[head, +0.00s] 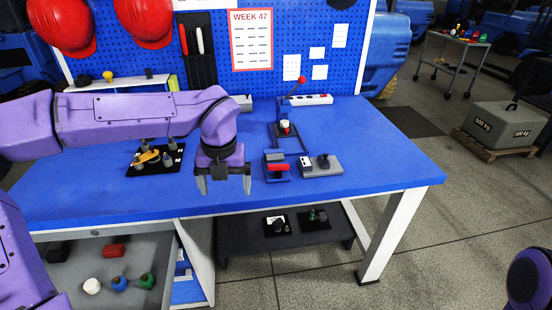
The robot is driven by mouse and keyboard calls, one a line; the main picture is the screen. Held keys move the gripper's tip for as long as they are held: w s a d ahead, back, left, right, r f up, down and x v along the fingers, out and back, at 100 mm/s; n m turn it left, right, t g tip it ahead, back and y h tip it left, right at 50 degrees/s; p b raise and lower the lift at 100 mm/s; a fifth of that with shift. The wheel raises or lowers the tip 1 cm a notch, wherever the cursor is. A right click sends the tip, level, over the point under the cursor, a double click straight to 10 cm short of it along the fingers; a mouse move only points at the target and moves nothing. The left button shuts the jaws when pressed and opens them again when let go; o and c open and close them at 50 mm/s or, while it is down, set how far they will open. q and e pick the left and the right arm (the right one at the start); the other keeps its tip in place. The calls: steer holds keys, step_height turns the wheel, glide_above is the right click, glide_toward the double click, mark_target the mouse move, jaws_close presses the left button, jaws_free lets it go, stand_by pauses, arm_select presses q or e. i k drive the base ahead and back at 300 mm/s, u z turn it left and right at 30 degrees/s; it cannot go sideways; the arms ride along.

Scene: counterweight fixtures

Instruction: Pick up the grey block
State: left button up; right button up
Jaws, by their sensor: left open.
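My left gripper (225,188) is open and empty, pointing down over the front part of the blue table (400,165). A low grey block (308,168) with a dark knob lies on the table to the right of the gripper, apart from it. A dark grey holder (277,175) with a red part stands between them. A large grey block (495,128) marked 500 kg, with a dark handle on top, rests on a wooden pallet on the floor at the far right. Which grey block is meant cannot be told. My right gripper is out of view.
A lever fixture (285,135) with a red knob stands behind the holder. A black plate (173,166) with small parts lies left of the gripper. A power strip (311,100) lies at the back. The table's right end is clear. A grey drawer (60,285) below holds several coloured pieces.

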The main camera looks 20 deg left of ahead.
mark_target(279, 157)
steer(key=i, duration=0.9)
